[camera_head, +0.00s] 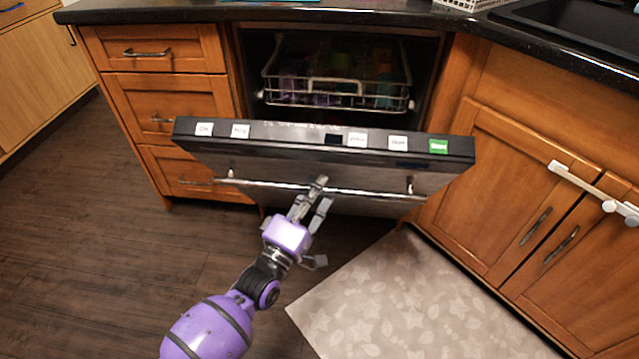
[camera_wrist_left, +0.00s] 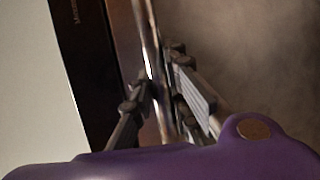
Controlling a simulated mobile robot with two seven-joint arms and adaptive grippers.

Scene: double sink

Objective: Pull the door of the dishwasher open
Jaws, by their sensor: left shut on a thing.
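The dishwasher door (camera_head: 300,165) is tilted part way open, with its control strip (camera_head: 375,142) of white and green labels facing up. A metal bar handle (camera_head: 360,193) runs across its front. My left gripper (camera_head: 316,192) is shut on the handle near its middle. In the left wrist view, the fingers of the gripper (camera_wrist_left: 160,95) lie on both sides of the handle (camera_wrist_left: 151,45). Inside the dishwasher, the upper rack (camera_head: 340,92) holds several dishes in purple, green and orange. My right gripper is not in view.
Wooden drawers (camera_head: 160,95) stand left of the dishwasher, and wooden cabinet doors (camera_head: 500,190) with handles stand to the right. A white lock strap (camera_head: 590,187) spans the right cabinet doors. A pale patterned mat (camera_head: 410,300) lies on the floor. Dark floor (camera_head: 90,230) at left is clear.

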